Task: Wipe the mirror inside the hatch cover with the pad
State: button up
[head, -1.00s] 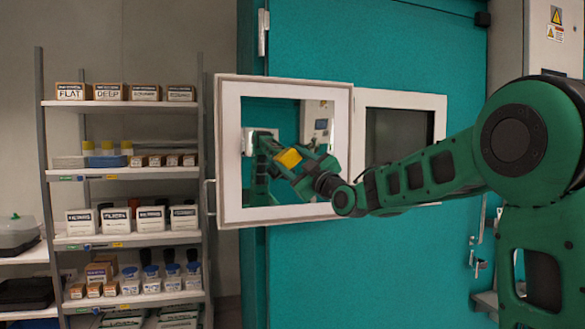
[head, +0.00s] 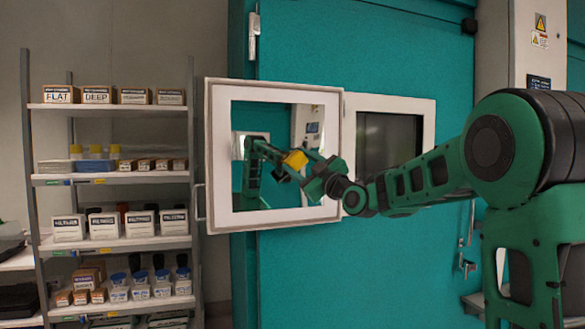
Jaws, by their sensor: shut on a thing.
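The hatch cover (head: 222,160) stands open on the teal door, a white frame around a mirror (head: 265,112). The mirror reflects my green arm and a pale wall unit. My gripper (head: 306,166) is in front of the mirror's right part, shut on the yellow pad (head: 296,159). The pad is close to the glass; I cannot tell whether it touches. The fingers are small and partly merge with the reflection behind them.
The hatch opening with a dark window (head: 388,140) is right of the cover. A shelf rack (head: 110,180) with boxes and bottles stands to the left, close to the cover's handle (head: 199,202). A grey cabinet (head: 540,60) is at the upper right.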

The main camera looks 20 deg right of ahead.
jog(key=d, duration=0.6)
jog(key=shift+w, duration=0.15)
dwell(0.4)
jog(key=shift+s+a, duration=0.2)
jog(key=shift+a, duration=5.4)
jog(key=s, duration=0.8)
jog(key=shift+s+d, duration=0.3)
jog(key=shift+s, duration=0.1)
